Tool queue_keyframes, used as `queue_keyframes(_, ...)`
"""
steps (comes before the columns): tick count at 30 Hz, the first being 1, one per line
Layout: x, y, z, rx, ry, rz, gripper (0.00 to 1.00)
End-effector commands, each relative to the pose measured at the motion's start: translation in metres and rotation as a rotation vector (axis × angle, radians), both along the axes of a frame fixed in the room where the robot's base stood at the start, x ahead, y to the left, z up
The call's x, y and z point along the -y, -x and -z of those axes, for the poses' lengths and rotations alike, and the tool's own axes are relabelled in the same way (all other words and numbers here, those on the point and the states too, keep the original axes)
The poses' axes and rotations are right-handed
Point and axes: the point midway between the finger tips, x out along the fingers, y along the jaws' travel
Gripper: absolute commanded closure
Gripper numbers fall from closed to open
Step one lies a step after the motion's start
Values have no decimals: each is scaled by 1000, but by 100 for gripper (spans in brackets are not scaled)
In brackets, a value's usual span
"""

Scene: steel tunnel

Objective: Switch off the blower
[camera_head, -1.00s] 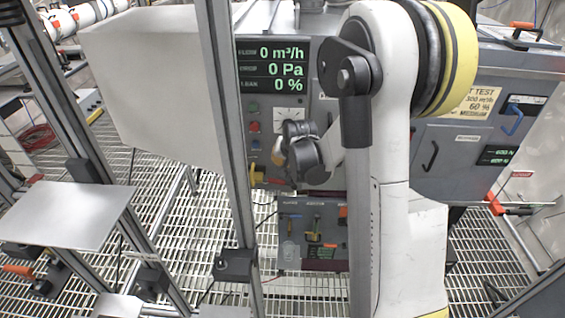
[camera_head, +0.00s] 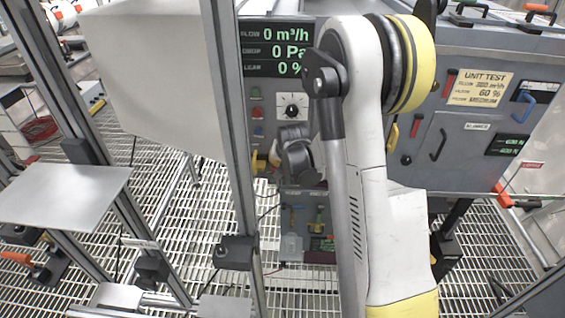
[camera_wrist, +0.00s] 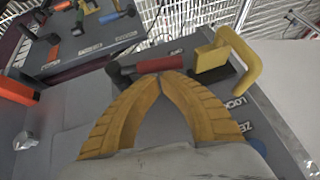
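The grey blower unit's control panel (camera_head: 270,88) stands mid-view in the head view. Its display (camera_head: 275,50) reads 0 m³/h, 0 Pa and 0 %. Below it are a green button (camera_head: 256,93), a red button (camera_head: 257,112), a blue button (camera_head: 258,132) and a dial (camera_head: 292,106). My wrist is in front of the lower panel and hides part of it. In the wrist view my gripper (camera_wrist: 163,75) has its yellow fingertips together, with nothing seen between them. The tips are close to a red handle with a black end (camera_wrist: 150,66); contact is unclear. A yellow lever (camera_wrist: 240,55) is to their right.
A big pale box (camera_head: 160,75) and a metal upright (camera_head: 228,130) flank the panel's left side. A unit test cabinet (camera_head: 465,140) with handles is at right. A lower panel with tools (camera_head: 305,225) is below. A flat plate (camera_head: 65,192) lies at left above the grating floor.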

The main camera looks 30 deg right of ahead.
Motion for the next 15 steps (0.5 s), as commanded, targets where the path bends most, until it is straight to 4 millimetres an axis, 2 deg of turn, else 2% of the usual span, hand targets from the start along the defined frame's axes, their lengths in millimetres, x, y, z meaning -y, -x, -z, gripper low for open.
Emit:
queue_keyframes(6,-7,-5,14,-48,74,0,100)
queue_keyframes(15,-7,-5,12,-47,73,0,100)
